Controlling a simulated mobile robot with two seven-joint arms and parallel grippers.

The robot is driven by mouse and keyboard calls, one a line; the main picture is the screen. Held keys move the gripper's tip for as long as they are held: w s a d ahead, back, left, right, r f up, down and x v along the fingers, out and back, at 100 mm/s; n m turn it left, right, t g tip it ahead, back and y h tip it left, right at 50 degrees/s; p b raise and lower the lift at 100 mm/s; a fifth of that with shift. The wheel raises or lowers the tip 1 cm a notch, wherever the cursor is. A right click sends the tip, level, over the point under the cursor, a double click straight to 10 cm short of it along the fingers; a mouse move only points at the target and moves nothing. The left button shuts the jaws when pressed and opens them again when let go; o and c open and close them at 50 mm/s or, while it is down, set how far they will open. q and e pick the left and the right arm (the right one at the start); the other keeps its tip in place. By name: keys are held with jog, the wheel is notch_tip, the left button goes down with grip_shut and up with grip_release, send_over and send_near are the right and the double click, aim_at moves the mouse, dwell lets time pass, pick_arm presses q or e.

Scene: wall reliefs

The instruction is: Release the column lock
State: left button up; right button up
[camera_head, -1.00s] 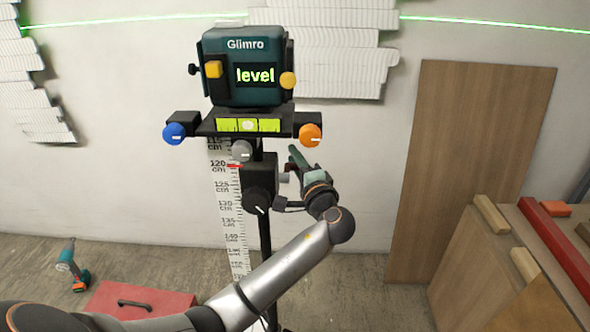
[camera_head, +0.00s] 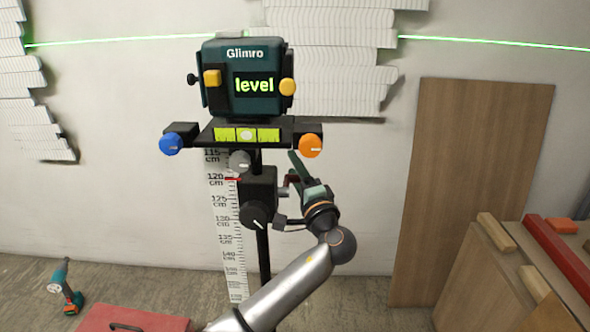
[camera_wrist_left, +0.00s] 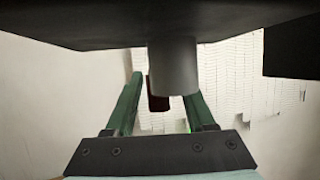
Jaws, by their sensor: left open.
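The black column carriage (camera_head: 258,186) sits on the dark column below the laser, with a black knob (camera_head: 254,214) on its front. A short grey stub (camera_head: 283,190) sticks out of the carriage's right side. I take it to be part of the column lock. My left gripper (camera_head: 293,179) is just right of the carriage with its green fingers open. In the left wrist view the grey stub (camera_wrist_left: 173,66) and a dark red piece (camera_wrist_left: 158,95) appear between the two fingers (camera_wrist_left: 165,105). I cannot tell whether they touch the fingers. My right gripper is not in view.
Above is the teal laser (camera_head: 250,60) showing "level", on a plate with a blue knob (camera_head: 171,144), an orange knob (camera_head: 310,145) and a grey knob (camera_head: 240,161). A measuring scale (camera_head: 229,230) stands behind the column. Wooden boards (camera_head: 475,170) lean at right.

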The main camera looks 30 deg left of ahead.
pick_arm(q)
jog(key=v, duration=1.2)
jog(key=shift+s+d, duration=0.15)
jog(key=shift+d, duration=0.05)
jog(key=shift+f, duration=0.1)
